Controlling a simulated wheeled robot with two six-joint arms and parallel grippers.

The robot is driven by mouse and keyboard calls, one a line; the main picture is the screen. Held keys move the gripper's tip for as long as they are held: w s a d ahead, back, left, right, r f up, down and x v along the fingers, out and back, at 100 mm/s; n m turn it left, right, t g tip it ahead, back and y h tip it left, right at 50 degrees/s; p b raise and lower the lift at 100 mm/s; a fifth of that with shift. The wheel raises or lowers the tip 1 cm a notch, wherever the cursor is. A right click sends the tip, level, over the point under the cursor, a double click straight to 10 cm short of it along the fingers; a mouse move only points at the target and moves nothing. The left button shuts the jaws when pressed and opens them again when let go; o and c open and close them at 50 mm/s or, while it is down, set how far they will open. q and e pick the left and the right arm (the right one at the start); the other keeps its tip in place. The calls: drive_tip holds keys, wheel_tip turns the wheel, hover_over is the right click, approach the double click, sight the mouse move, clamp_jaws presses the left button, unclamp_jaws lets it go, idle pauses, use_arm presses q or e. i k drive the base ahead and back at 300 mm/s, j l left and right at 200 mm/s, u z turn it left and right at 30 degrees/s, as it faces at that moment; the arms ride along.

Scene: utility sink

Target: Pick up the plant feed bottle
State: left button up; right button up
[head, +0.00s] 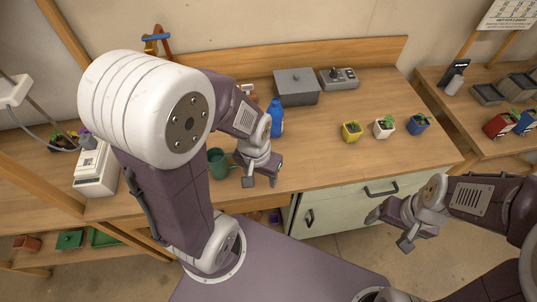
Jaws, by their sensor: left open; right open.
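A blue bottle (277,116), which looks like the plant feed bottle, stands upright on the wooden bench in front of a grey box. Its left side is partly hidden by my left wrist; its label cannot be read. My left gripper (260,181) is open and empty, pointing down over the bench's front part, nearer to me than the bottle and apart from it. My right gripper (388,231) is open and empty, in front of the bench's drawer, well to the right of the bottle.
A green mug (217,163) stands just left of my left gripper. Behind the bottle are a grey lidded box (297,87) and a grey device (339,79). Yellow (352,131), white (384,128) and blue (418,124) plant pots stand at right. The bench between is clear.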

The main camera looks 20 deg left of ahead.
sight(274, 109)
drive_tip(key=i+l+u, duration=0.25)
drive_tip(key=l, duration=0.2)
drive_tip(key=l+u, duration=0.2)
drive_tip(key=l, duration=0.2)
drive_tip(key=i+l+u, duration=0.1)
drive_tip(key=l+u, duration=0.15)
drive_tip(key=l, duration=0.25)
